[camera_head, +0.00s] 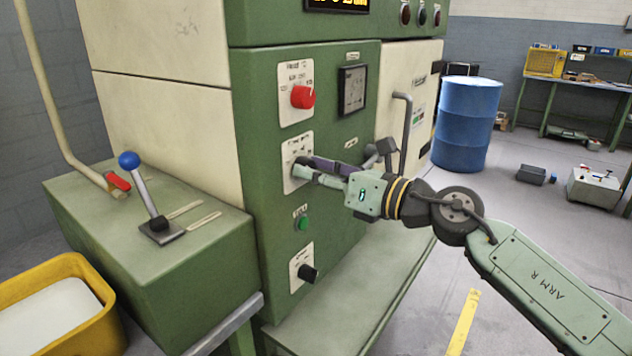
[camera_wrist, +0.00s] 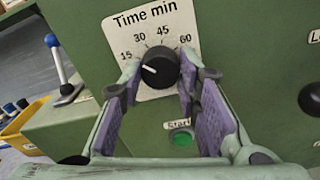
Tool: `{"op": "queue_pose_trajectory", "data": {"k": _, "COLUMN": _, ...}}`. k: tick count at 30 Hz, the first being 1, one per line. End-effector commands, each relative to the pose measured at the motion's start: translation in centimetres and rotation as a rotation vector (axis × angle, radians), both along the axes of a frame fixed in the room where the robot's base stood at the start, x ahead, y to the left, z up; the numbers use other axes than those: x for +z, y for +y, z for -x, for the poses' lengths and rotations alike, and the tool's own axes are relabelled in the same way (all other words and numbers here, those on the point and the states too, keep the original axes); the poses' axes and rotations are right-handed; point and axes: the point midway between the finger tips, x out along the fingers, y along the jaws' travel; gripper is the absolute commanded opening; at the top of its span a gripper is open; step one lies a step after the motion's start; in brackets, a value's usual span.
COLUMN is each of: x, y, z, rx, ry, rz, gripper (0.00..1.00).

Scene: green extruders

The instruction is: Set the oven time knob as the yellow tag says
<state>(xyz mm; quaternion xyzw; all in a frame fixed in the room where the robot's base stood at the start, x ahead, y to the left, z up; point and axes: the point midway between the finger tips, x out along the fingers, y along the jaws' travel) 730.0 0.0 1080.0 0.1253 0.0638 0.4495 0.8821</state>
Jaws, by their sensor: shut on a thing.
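The time knob (camera_wrist: 160,68) is black and round with a white pointer line, on a white plate (camera_wrist: 168,25) marked "Time min" with 15, 30, 45 and 60. The pointer points left and slightly up, near the 15. My gripper (camera_wrist: 159,77) is shut on the knob, one fingertip on each side of it. In the head view my gripper (camera_head: 300,168) reaches the middle plate of the green oven panel and mostly hides the knob. I cannot see a yellow tag with readable writing in either view.
A red knob (camera_head: 302,96) sits above, a green button (camera_head: 302,223) and another black knob (camera_head: 307,272) below. A bent handle (camera_head: 402,130) sticks out at the right. A blue-topped lever (camera_head: 143,190) stands left. A green ledge (camera_head: 345,300) runs underneath.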

Motion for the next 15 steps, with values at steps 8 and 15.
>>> {"op": "queue_pose_trajectory", "data": {"k": 8, "x": -0.30, "y": 0.01, "z": 0.02, "rx": -0.001, "ry": 0.213, "rz": -0.154, "gripper": 0.02}}
{"op": "queue_pose_trajectory", "data": {"k": 15, "x": -0.13, "y": -0.01, "z": 0.03, "rx": -0.002, "ry": 0.397, "rz": -0.288, "gripper": 0.02}}
